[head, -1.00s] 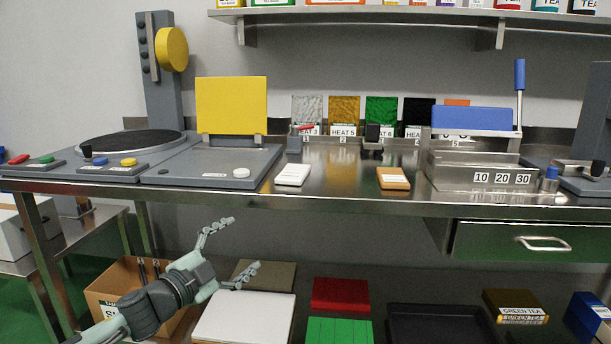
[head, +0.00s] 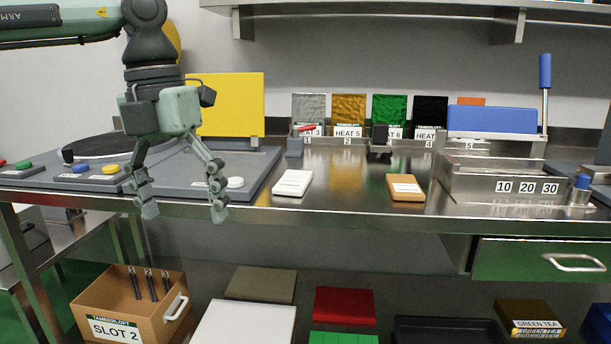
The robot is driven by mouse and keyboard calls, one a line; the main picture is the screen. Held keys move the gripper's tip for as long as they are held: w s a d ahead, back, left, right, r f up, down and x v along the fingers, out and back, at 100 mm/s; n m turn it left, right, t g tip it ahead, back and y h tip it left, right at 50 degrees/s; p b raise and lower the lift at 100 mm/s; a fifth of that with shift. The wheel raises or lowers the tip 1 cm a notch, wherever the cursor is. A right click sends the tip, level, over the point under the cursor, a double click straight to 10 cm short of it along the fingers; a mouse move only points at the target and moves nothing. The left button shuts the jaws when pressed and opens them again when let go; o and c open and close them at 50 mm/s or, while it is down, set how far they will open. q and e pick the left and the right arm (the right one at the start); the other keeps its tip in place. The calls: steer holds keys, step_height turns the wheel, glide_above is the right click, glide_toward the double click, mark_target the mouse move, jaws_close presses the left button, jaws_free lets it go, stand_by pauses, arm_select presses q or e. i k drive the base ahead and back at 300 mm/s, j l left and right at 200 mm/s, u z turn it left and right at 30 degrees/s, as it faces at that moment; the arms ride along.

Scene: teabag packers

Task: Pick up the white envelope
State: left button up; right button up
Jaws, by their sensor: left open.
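A small flat white packet, which looks like the white envelope (head: 293,183), lies on the steel bench (head: 340,200) near its front edge, left of a similar orange-brown packet (head: 405,187). My left gripper (head: 183,211) is open and empty, fingers pointing down. In the picture it is left of the white packet, over the front of the grey panel (head: 225,170). Its depth relative to the bench edge is hard to tell. The packet is in full view. My right gripper is not in view.
A grey machine with a yellow plate (head: 235,100) stands at the left. A blue-topped sealer (head: 492,122) with a lever stands at the right. Coloured packets in holders (head: 348,115) line the back. Below are a cardboard box (head: 130,305) and a white slab (head: 240,322).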

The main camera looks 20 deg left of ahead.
mark_target(294, 182)
steer(key=i, duration=1.2)
